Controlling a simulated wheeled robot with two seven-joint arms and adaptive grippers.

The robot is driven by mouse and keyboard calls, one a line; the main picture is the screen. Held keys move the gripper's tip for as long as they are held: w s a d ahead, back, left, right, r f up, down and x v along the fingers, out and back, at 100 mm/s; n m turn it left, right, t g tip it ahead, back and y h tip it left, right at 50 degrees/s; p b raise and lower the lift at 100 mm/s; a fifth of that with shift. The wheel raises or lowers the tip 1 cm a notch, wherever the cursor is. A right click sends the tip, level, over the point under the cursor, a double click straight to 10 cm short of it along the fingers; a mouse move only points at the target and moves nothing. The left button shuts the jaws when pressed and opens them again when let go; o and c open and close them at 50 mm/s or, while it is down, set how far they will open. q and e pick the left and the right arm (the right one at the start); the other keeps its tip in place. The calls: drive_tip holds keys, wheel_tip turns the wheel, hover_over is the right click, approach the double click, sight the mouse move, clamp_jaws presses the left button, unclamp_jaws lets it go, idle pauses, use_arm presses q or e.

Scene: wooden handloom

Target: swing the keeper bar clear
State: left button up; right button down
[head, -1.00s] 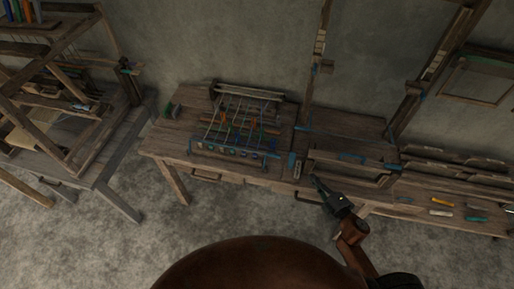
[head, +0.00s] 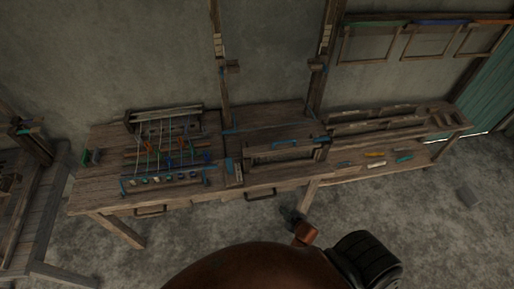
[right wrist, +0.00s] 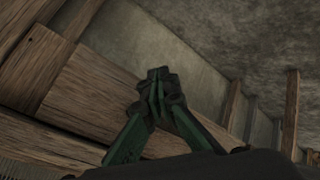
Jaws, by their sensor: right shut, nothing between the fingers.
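The wooden bench (head: 95,188) carries a low wooden frame (head: 290,158) with blue parts right of its middle. A blue bar (head: 290,142) lies along the top of that frame; I cannot tell whether it is the keeper bar. A small upright block with blue (head: 231,172) stands at the bench's front edge. My right gripper (head: 287,212) is low in front of the bench, below its front edge and apart from the frame. In the right wrist view its green fingers (right wrist: 158,84) are together and empty, with wooden boards behind. My left gripper is out of view.
A rack of strung threads with colored pieces (head: 165,150) stands on the bench's left. Two upright posts (head: 222,95) rise behind. A lower shelf at right holds a yellow-handled tool (head: 375,154) and others. The grey floor (head: 420,215) in front is mostly clear.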

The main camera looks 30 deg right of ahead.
drive_tip(key=s+a+f+m+g, duration=0.3)
drive_tip(key=s+f+g, duration=0.2)
drive_tip(key=s+f, duration=1.4)
drive_tip(key=s+a+f+m+g, duration=0.1)
drive_tip(key=s+f, duration=0.3)
drive_tip(key=s, duration=0.4)
drive_tip(key=s+a+f+m+g+y+b, duration=0.1)
drive_tip(key=s+a+f+g, duration=0.1)
drive_tip(key=s+f, duration=0.3)
drive_tip(key=s+a, duration=0.1)
drive_tip(key=s, duration=0.2)
drive_tip(key=shift+a+f, duration=0.15)
drive_tip(key=shift+f, duration=0.05)
